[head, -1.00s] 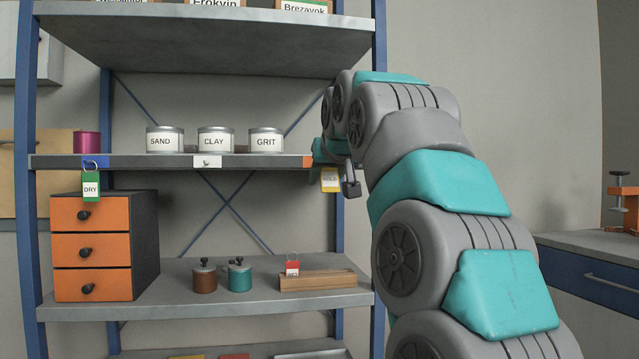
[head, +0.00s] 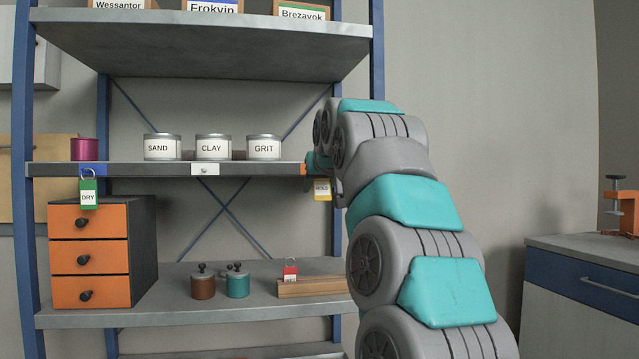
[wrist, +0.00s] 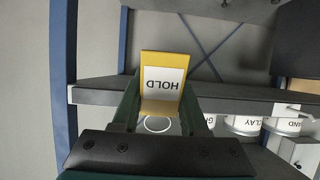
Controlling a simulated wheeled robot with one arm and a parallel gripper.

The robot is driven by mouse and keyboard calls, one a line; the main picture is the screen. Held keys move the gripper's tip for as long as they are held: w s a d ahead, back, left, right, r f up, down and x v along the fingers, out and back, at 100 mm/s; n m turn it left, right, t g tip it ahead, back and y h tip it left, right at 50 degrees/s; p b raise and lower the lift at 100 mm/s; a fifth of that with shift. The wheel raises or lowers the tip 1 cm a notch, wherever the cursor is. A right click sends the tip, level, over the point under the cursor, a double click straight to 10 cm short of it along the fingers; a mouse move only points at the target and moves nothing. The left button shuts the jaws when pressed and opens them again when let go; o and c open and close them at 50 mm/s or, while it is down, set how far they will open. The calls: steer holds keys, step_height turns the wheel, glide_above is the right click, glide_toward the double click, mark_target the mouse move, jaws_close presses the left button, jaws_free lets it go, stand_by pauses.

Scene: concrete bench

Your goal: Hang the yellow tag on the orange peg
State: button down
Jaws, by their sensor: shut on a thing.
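The yellow tag (wrist: 148,63), with a white label reading HOLD, is held between the two fingers of my gripper (wrist: 161,98) in the wrist view. Its metal ring (wrist: 157,124) shows on the palm side of the tag. In the head view the tag (head: 322,194) hangs just below and right of the orange plate (head: 304,169) at the right end of the middle shelf's front edge. My gripper (head: 318,166) is mostly hidden there by my arm. The orange peg itself cannot be made out, and I see no contact between ring and peg.
The middle shelf (head: 240,169) also bears a blue plate (head: 92,170) with a green DRY tag (head: 88,192) and a white plate (head: 205,169). Cans (head: 212,147) stand above. A red tag (head: 290,270) is on a wooden block (head: 312,287) below. A blue post is close by.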

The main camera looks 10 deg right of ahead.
steer(key=shift+w+r+p+x, duration=0.1)
steer(key=shift+r+p+x, duration=0.3)
steer(key=shift+x, duration=0.85)
steer(key=shift+w+r+p+x, duration=0.1)
steer(key=shift+p+x, duration=0.55)
steer(key=shift+x, duration=0.6)
steer(key=shift+f, duration=0.1)
steer(key=shift+c, duration=1.8)
jaws_free()
steer(key=shift+s, duration=0.1)
